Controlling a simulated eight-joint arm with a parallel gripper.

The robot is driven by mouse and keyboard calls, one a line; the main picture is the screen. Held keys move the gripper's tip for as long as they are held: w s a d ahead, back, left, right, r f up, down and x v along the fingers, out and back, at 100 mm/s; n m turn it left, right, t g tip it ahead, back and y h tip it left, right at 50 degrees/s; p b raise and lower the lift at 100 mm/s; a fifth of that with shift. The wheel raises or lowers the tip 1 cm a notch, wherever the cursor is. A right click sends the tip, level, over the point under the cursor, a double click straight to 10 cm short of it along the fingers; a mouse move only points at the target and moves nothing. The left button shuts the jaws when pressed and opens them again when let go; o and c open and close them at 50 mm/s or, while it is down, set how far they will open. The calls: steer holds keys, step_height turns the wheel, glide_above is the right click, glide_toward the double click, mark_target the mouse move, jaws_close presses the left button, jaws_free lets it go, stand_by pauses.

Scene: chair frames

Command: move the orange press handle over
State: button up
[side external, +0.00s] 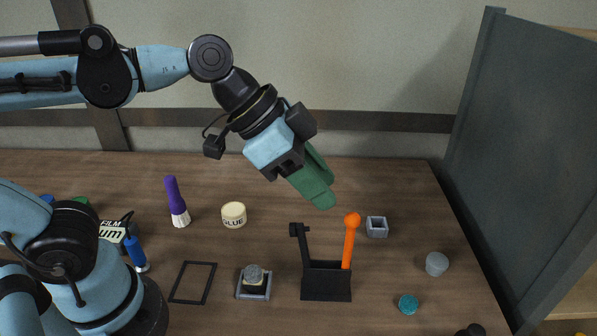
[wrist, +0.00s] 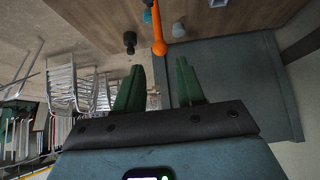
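The orange press handle (side external: 349,245) stands nearly upright at the right end of a black press base (side external: 326,288), with a round knob on top. A black post rises at the base's left end. My gripper (side external: 318,193) has green fingers and is above and to the left of the knob in the side view, not visibly touching it. In the wrist view my gripper (wrist: 158,82) has its two fingers apart with nothing between them. The orange handle (wrist: 158,40) shows just beyond the fingertips there, its knob toward me.
A grey square box (side external: 377,227), a grey cylinder (side external: 437,264) and a teal cap (side external: 408,304) lie right of the press. A glue tub (side external: 233,215), purple brush (side external: 176,202), black frame (side external: 193,282) and grey block (side external: 254,282) lie left. A dark panel (side external: 520,150) stands at the right.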

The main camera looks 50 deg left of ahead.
mark_target(348, 215)
steer(key=x, duration=0.7)
steer(key=shift+s+a, duration=0.1)
steer(key=c, duration=0.6)
steer(key=shift+o, duration=0.2)
steer(key=shift+w+d+f, duration=0.2)
steer(key=shift+w+d, duration=0.95)
steer(key=shift+w, duration=0.15)
steer(key=shift+w+d+f, duration=0.35)
steer(key=shift+w+d, duration=0.15)
steer(key=shift+d, duration=0.05)
steer(key=shift+w+d+f, duration=0.35)
steer(key=shift+w+d, duration=0.15)
steer(key=shift+x, duration=1.6)
steer(key=shift+w+d+r, duration=0.1)
steer(key=shift+w+d, duration=0.1)
